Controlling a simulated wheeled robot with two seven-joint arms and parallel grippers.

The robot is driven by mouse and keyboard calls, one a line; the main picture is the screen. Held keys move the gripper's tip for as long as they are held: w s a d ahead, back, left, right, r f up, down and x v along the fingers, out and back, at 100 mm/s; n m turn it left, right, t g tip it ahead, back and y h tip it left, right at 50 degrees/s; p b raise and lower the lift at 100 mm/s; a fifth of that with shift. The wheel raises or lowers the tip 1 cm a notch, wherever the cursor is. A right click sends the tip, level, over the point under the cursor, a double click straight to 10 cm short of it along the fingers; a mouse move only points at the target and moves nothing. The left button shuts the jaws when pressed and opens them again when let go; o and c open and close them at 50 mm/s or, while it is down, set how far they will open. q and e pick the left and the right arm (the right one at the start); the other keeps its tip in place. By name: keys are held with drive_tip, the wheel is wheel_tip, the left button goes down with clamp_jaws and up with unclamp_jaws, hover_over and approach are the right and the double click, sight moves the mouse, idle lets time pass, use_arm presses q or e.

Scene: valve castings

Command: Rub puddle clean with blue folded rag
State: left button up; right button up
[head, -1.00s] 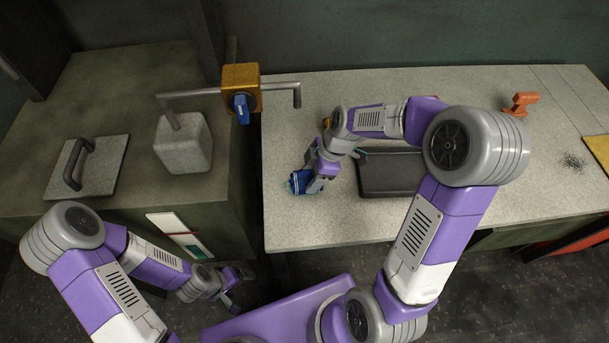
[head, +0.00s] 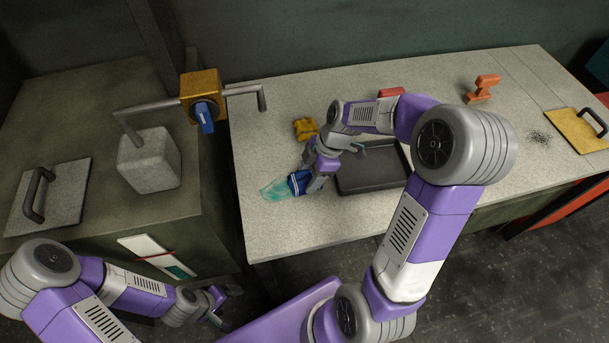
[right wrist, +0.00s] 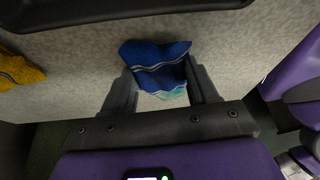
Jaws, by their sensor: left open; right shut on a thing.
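A teal puddle (head: 283,190) lies on the speckled bench top, near its left end. The blue folded rag (head: 299,182) with pale stripes is at the puddle's right edge. My right gripper (head: 314,180) is shut on the rag; in the right wrist view the rag (right wrist: 158,66) sits between both fingers, with a little teal showing just below it. Whether the rag presses on the bench is hard to tell. My left gripper (head: 222,304) is open and empty, low in front of the dark cabinet, away from the puddle.
A dark tray (head: 372,178) lies right of my right gripper. A yellow cloth-like item (head: 305,128) is behind the puddle. An orange tool-shaped object (head: 483,88), dark specks (head: 540,137) and a yellow panel (head: 582,131) are further right. A pipe with a blue-handled valve (head: 203,112) stands left.

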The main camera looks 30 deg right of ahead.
sight(294, 181)
drive_tip(key=shift+f, duration=0.2)
drive_tip(key=shift+w+a+f+b, duration=0.1)
drive_tip(key=shift+w+a+b, duration=0.1)
drive_tip(key=shift+a, duration=0.75)
drive_tip(key=shift+w+a+f+b, duration=0.1)
drive_tip(key=shift+w+a+b, duration=0.1)
drive_tip(key=shift+a, duration=1)
drive_tip(key=shift+c, duration=0.6)
drive_tip(key=shift+w+a+r, duration=0.1)
drive_tip(key=shift+w+a, duration=0.15)
drive_tip(key=shift+a, duration=0.55)
drive_tip(key=shift+w+a, duration=0.2)
drive_tip(key=shift+a, duration=0.6)
drive_tip(key=shift+w+a+r, duration=0.1)
drive_tip(key=shift+w+a, duration=0.15)
drive_tip(key=shift+a, duration=0.55)
drive_tip(key=shift+w+a+r, duration=0.1)
drive_tip(key=shift+w+a, duration=0.2)
drive_tip(key=shift+a, duration=0.4)
drive_tip(key=shift+w+a, duration=0.25)
drive_tip(key=shift+a, duration=0.4)
drive_tip(key=shift+r, duration=0.1)
drive_tip(key=shift+d+r+p, duration=0.1)
drive_tip(key=shift+r+p, duration=2)
drive_tip(key=shift+r, duration=0.85)
